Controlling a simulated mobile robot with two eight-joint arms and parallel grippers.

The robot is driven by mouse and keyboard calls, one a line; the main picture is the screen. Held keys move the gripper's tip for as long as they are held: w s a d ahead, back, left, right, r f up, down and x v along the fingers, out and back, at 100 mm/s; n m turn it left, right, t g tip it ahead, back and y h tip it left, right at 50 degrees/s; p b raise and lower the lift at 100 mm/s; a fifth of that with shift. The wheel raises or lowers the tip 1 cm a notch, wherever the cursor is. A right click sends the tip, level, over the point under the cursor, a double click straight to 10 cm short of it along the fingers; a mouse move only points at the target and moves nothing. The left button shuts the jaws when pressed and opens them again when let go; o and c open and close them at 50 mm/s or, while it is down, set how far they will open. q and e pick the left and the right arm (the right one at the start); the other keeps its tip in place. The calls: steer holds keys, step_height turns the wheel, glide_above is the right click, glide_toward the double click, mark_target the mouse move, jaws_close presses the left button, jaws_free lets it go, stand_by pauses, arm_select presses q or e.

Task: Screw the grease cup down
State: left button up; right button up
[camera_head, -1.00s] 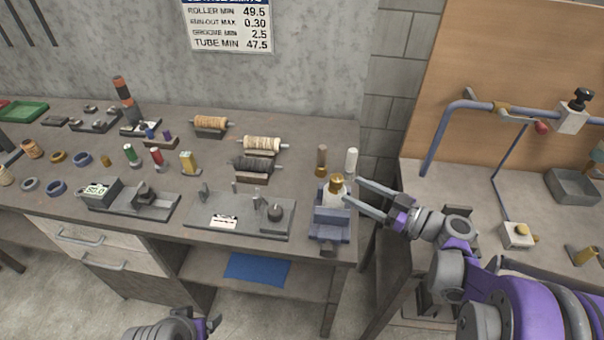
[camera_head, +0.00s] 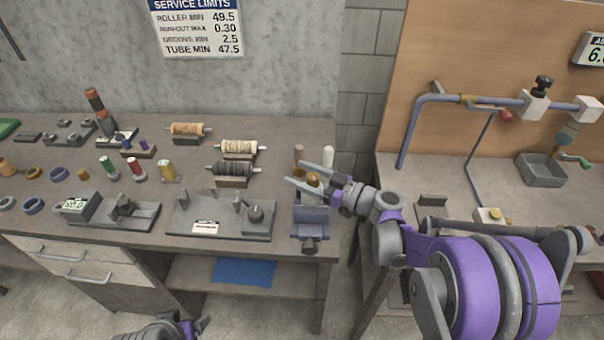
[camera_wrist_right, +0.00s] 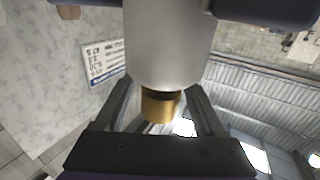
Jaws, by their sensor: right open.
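The grease cup is the brass cap (camera_head: 313,179) on top of a pale cylinder held in the blue-grey vise (camera_head: 310,222) at the bench's right end. In the right wrist view the brass cap (camera_wrist_right: 160,106) sits between the two fingers, with the pale cylinder (camera_wrist_right: 168,45) beside it. My right gripper (camera_head: 293,173) is open, its fingers reaching left on either side of the cap. Contact cannot be told. My left gripper (camera_head: 188,326) is low at the bottom edge, away from the bench top; its jaws are unclear.
A second bench with blue pipes (camera_head: 411,130) stands to the right, across a gap.

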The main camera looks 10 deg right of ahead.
steer(key=shift+c, duration=0.3)
jaws_close()
steer(key=shift+t, duration=0.3)
